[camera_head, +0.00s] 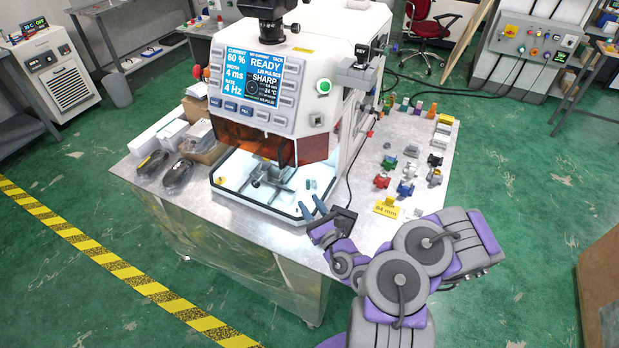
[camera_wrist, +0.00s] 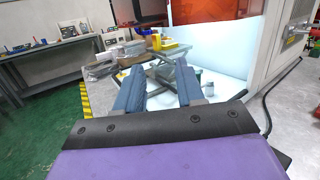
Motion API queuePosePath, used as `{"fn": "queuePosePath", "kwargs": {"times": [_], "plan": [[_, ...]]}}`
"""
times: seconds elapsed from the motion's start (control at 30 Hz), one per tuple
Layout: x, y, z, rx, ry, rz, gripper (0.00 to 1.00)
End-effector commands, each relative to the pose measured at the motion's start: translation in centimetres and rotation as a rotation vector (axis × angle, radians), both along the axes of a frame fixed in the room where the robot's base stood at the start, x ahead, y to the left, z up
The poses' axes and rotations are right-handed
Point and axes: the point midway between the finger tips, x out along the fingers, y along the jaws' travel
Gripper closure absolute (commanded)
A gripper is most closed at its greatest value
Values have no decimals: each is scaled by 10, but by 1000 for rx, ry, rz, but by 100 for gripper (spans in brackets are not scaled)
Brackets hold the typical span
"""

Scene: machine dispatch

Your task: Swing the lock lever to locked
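A white laser machine (camera_head: 275,75) stands on a metal table, its lit chamber open at the front. Inside it is a grey metal fixture (camera_head: 272,177) with slim arms; I cannot tell which part is the lock lever or how it is set. My gripper (camera_head: 313,208) is at the chamber's front right corner, apart from the fixture. In the wrist view, the two blue fingers of my gripper (camera_wrist: 160,66) are spread with nothing between them. The fixture (camera_wrist: 165,74) shows beyond and partly behind them.
The metal table (camera_head: 345,222) holds several small coloured parts on the right and a yellow "84 mm" sign (camera_head: 386,208). An orange shield (camera_head: 262,143) hangs over the chamber opening. A black cable runs beside the machine.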

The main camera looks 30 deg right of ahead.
Motion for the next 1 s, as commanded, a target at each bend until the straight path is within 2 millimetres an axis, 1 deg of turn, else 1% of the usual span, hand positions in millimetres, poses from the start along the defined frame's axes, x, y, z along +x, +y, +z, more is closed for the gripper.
{"fn": "queuePosePath", "kwargs": {"times": [0.03,0.1,0.13,0.23,0.37,0.57,1.0], "plan": [[-6,-13,-17,21,44,-52,62],[-14,-25,-36,36,92,-109,62],[-16,-29,-43,40,109,-128,62],[-23,-37,-57,49,144,-170,62],[-22,-42,-64,51,159,-186,62],[-2,-48,-66,52,157,-183,62],[59,-51,-64,50,154,-180,62]]}}
